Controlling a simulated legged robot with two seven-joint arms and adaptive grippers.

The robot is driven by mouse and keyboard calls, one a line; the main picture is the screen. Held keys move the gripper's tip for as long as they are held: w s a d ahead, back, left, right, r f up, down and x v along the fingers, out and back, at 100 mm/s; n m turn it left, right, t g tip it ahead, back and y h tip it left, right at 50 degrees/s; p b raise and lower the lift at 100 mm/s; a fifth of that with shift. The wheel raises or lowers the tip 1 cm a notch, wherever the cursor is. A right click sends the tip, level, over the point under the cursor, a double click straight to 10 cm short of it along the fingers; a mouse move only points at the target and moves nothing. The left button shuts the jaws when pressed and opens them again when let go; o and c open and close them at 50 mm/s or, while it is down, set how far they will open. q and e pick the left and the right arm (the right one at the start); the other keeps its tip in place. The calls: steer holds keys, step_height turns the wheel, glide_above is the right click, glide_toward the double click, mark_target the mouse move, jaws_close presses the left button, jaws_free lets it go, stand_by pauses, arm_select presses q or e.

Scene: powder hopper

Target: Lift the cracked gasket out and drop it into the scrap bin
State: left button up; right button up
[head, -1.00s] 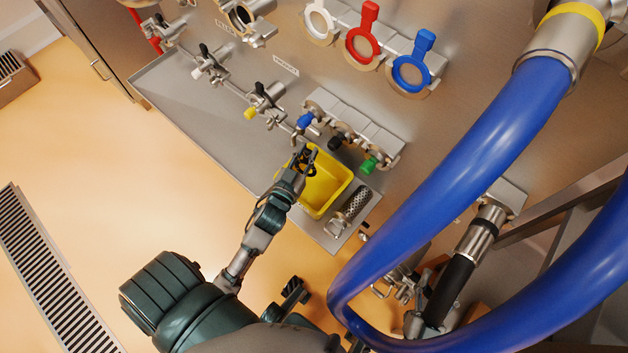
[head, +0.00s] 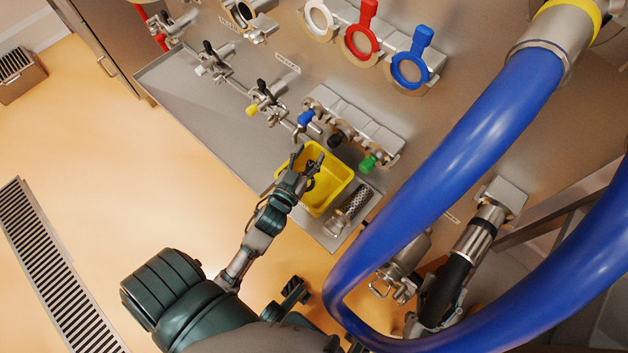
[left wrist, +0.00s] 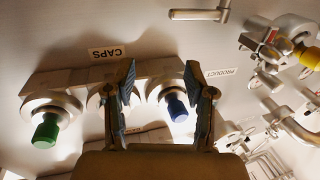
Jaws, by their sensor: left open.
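The yellow bin (head: 335,187) sits on the grey shelf in the head view, apparently the scrap bin. My left gripper (head: 307,156) is over its far left part with fingers spread. In the left wrist view the open fingers (left wrist: 158,100) have nothing between them but the panel behind. A small dark shape (head: 311,170) shows against the yellow bin just beyond the left gripper's palm. It may be the cracked gasket, but it is too small and partly covered to tell.
Capped ports with blue (head: 305,118), black (head: 335,140) and green (head: 368,163) caps stand close behind the bin. A perforated metal cylinder (head: 352,208) lies at its right. A thick blue hose (head: 450,170) crosses the right side. The shelf (head: 190,110) is clear at left.

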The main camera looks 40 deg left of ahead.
arm_select(q)
steer(key=s+d, duration=0.1)
steer(key=s, duration=1)
steer(key=shift+d+f, duration=0.15)
steer(key=shift+d, duration=0.05)
arm_select(e)
steer(key=shift+a, duration=0.15)
